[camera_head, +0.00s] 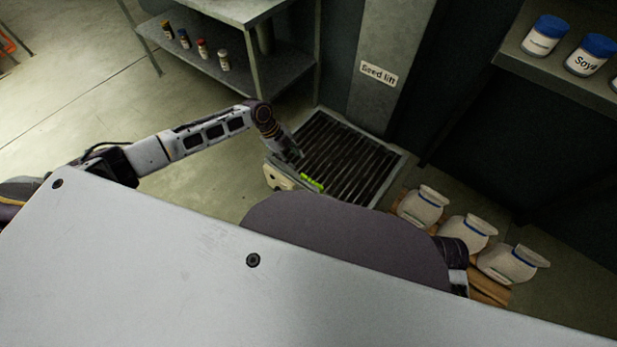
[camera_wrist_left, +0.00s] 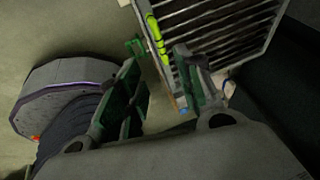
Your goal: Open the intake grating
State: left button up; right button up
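The intake grating (camera_head: 345,158) is a square of dark parallel bars in a grey frame, low at the foot of the seed lift. It lies flat and looks closed. A bright green handle (camera_head: 312,183) sits along its near-left edge. My left gripper (camera_head: 291,155) is over the grating's left edge, close to the handle. In the left wrist view the gripper (camera_wrist_left: 160,52) is open and empty, with its fingers apart. The green handle (camera_wrist_left: 155,34) shows just beyond the fingertips, beside the bars of the grating (camera_wrist_left: 225,28). My right gripper is out of view.
Several white sacks (camera_head: 468,232) stand on a wooden pallet (camera_head: 490,291) right of the grating. The seed lift column (camera_head: 390,45) rises behind it. A metal shelf (camera_head: 240,75) with small jars stands at back left. Floor to the left is clear.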

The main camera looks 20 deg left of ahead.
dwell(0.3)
pick_arm(q)
jog(key=b, duration=0.2)
send_near(310, 179)
jog(key=f, duration=0.1)
jog(key=b+x, duration=0.2)
jog(key=x, duration=0.3)
jog(key=shift+d+f, duration=0.3)
jog(key=shift+x, duration=0.8)
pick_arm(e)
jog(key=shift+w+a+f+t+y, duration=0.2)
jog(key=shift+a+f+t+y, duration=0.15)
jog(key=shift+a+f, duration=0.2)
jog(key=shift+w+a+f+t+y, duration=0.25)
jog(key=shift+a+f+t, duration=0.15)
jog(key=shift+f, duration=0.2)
pick_arm(q)
grip_shut()
